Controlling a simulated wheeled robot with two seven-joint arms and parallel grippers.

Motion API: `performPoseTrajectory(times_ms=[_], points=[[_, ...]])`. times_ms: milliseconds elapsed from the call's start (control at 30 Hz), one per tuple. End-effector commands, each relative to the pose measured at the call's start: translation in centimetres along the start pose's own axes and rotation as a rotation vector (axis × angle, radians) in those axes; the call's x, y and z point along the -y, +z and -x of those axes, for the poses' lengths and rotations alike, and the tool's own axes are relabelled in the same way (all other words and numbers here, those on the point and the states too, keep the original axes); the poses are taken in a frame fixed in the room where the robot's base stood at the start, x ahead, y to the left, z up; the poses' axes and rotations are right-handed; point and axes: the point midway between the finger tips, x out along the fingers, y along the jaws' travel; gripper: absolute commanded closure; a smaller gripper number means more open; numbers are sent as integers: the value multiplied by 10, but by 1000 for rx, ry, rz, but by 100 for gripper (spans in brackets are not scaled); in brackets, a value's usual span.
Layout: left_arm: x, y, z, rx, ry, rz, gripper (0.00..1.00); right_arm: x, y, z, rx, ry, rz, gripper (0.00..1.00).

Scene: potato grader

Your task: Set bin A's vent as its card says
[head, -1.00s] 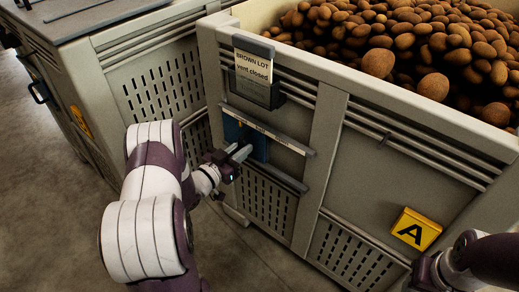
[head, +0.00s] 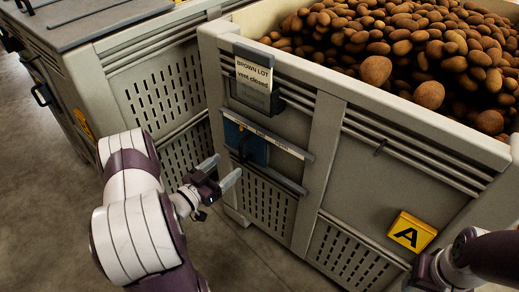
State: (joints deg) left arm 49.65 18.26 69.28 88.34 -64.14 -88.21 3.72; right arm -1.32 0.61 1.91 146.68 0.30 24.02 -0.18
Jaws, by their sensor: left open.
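Bin A (head: 405,165) is a grey crate of potatoes with a yellow "A" tag (head: 411,232) on its side. Its card (head: 253,75) reads "BROWN LOT, vent closed". Below the card, the vent's blue slide plate (head: 258,152) sits at the left end between two grey rails (head: 268,138), with a small dark handle on it. The lettering on the upper rail is too small to read. My left gripper (head: 228,169) is open and empty, just in front of and below the plate, apart from the handle. My right gripper is out of the picture; only part of that arm shows at lower right.
Another grey slotted bin (head: 150,85) with a dark lid (head: 100,15) stands close at the left. Potatoes (head: 400,50) fill bin A near its rim. Bare concrete floor (head: 50,190) lies at the lower left.

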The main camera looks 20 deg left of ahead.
Motion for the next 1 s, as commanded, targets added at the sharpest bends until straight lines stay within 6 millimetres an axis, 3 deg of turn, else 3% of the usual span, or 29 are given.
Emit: performPoseTrajectory(times_ms=[267, 800, 1000], points=[[0, -1, 23, 1, -2, 1, 26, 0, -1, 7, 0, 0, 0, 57], [1, -1, 133, 0, -5, 1, 26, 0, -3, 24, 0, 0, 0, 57], [0, 0, 154, 0, 0, 1, 26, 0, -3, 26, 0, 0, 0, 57]])
